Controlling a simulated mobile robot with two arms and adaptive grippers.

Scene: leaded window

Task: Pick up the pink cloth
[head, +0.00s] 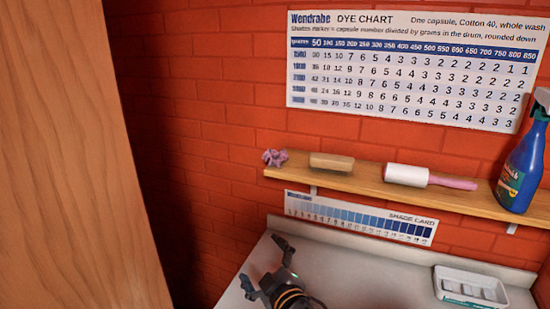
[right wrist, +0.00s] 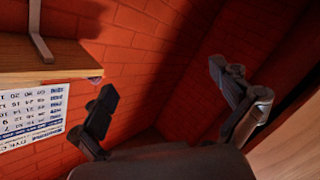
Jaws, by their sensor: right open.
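The pink cloth (head: 275,157) is a small crumpled bundle on the left end of the wooden wall shelf (head: 345,180). In the right wrist view, which is upside down, only a small purplish bit of the cloth (right wrist: 95,79) shows at the shelf's end. My right gripper (head: 263,264) is open and empty. It is below the shelf, over the pale counter, apart from the cloth. Its two spread fingers (right wrist: 163,77) also show in the right wrist view, with only brick wall between them. My left gripper is not in view.
A white tray (head: 470,288) is on the counter (head: 370,285). A tall wooden panel (head: 75,150) is at left.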

